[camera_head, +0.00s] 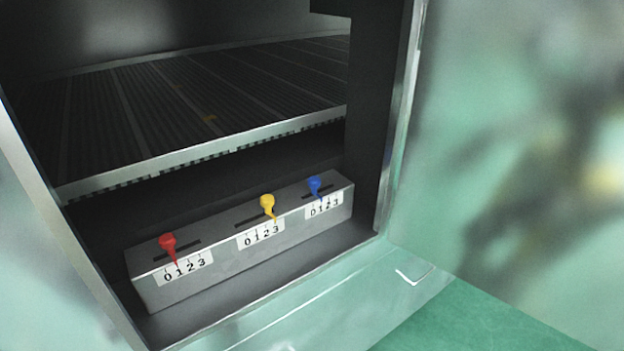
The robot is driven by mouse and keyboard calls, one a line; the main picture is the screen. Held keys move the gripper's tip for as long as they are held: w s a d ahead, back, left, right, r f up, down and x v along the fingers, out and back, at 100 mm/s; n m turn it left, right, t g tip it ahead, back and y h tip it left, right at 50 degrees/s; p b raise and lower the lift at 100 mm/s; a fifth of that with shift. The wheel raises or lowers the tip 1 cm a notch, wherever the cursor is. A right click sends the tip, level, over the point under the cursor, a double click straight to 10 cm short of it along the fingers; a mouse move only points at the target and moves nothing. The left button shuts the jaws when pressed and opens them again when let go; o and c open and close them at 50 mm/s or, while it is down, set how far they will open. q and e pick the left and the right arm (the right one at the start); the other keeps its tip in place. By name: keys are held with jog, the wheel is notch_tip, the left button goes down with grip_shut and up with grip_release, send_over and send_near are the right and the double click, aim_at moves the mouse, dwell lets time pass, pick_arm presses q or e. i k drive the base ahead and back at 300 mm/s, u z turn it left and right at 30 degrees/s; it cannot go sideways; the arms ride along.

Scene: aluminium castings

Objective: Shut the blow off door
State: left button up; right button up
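The blow off cabinet (384,120) stands open towards me, and I see into its dark inside. I cannot tell for sure which panel is the blow off door. A pale, glossy panel (330,300) runs along the bottom of the opening, with a thin white angled mark (413,276) near its right end. A smooth greenish surface (520,150) with blurred reflections fills the right side. Neither of my grippers is in view.
Inside, a ribbed dark shelf (200,100) lies above a grey control box (215,262). The box has a red lever (168,244), a yellow lever (267,204) and a blue lever (315,186) over number scales. Green floor (480,322) shows at the lower right.

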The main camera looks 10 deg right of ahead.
aim_at(510, 185)
jog(key=k, duration=1.7)
jog(key=z, duration=2.2)
jog(key=i, duration=3.9)
jog(key=u, duration=4.1)
jog(key=i, duration=0.5)
jog(key=z, duration=0.1)
